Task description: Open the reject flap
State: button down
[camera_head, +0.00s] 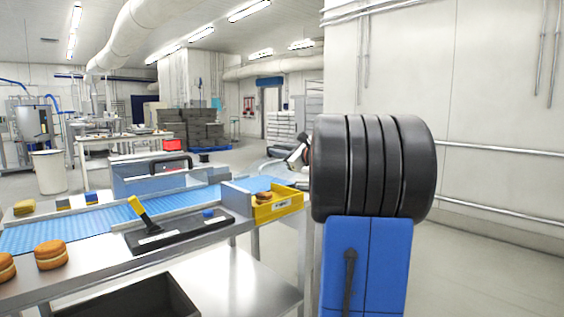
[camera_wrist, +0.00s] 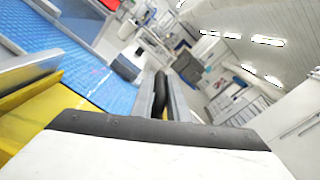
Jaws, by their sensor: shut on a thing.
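My gripper (camera_head: 298,155) is beyond the right end of the blue belt, partly hidden behind a large black part of my arm. In the wrist view its two grey fingers (camera_wrist: 164,88) are close together on a narrow dark bar (camera_wrist: 159,92). I cannot tell whether that bar belongs to the reject flap. A black handle (camera_head: 171,164) shows on a bluish panel (camera_head: 140,186) behind the belt in the head view. I cannot tell for certain whether this panel is the flap.
The blue belt (camera_head: 75,232) runs along the steel table. A yellow bin (camera_head: 284,207) holding a round biscuit is at its right end. A black tray (camera_head: 178,237) bears a yellow-and-black tool (camera_head: 143,213) and a blue piece (camera_head: 208,214). The floor at right looks clear.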

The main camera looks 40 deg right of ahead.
jog(key=a+r+n, duration=0.4)
jog(key=a+n, duration=0.1)
jog(key=a, duration=0.4)
jog(key=a+r+n, duration=0.5)
jog(key=a+n, duration=0.1)
jog(key=a, duration=0.4)
jog(key=shift+r, duration=0.15)
jog(key=c, duration=1.8)
grip_release()
jog(key=shift+o, duration=0.2)
jog(key=shift+s, duration=0.1)
jog(key=s, duration=1.7)
jog(key=shift+s, duration=0.15)
